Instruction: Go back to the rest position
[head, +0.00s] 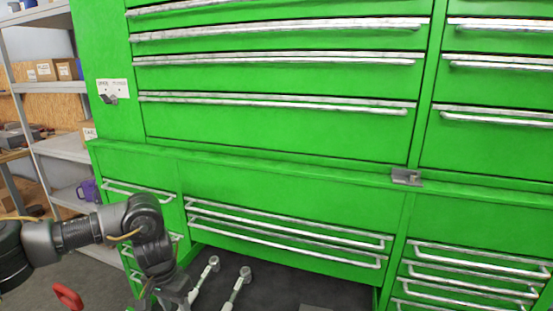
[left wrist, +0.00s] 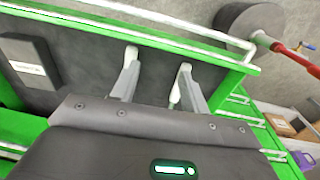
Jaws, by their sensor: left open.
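My left gripper (head: 176,295) is low at the bottom left of the head view, over an open drawer of the green cabinet. In the left wrist view the gripper (left wrist: 157,70) has its two fingers apart, with only dark drawer floor between them. My right gripper is not in view.
The green cabinet (head: 290,135) with several silver-handled drawers fills the front. A flat dark box (left wrist: 31,62) lies in the open drawer. A red-handled thing (left wrist: 288,52) is beyond the drawer rim.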

